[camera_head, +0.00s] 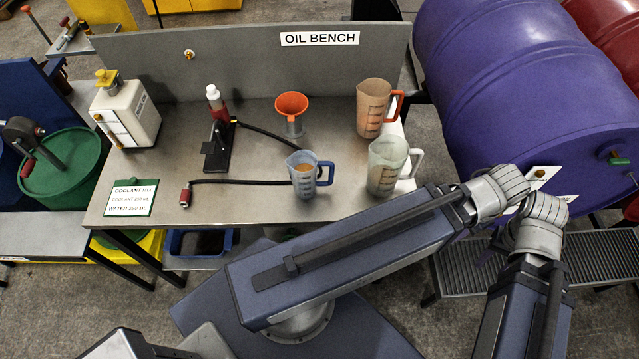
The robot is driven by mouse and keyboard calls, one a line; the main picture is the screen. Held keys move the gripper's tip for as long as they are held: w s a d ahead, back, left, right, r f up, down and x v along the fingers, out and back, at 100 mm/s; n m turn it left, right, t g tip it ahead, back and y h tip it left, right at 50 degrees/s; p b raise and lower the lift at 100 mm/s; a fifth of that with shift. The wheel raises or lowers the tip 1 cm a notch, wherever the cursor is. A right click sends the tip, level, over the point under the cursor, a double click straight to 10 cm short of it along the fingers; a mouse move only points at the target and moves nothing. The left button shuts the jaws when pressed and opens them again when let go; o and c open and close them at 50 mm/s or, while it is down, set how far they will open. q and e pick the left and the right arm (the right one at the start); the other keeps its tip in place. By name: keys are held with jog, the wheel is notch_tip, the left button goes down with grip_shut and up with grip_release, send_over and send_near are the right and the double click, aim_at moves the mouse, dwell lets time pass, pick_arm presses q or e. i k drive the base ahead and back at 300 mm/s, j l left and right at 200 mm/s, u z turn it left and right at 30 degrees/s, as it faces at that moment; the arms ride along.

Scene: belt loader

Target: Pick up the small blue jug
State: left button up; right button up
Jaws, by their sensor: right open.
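The small blue jug (303,185) stands upright near the front edge of the oil bench (250,205). It is translucent with dark markings, its blue handle (327,174) points right, and something orange shows inside. A larger pale green jug (384,170) stands to its right, and an orange-tinted jug (371,110) stands behind that one. An arm of mine crosses the foreground in front of the bench, bends at the right and runs out of the bottom edge. I see no gripper fingers on either side, and nothing touches the blue jug.
An orange funnel (291,104), a red-and-black pump (218,135) with a hose, a white canister (128,112) and a green coolant sign (132,197) are on the bench. The hose runs just left of the blue jug. A purple drum (530,85) lies at the right.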

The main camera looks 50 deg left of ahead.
aim_at(302, 165)
jog(key=u, duration=1.85)
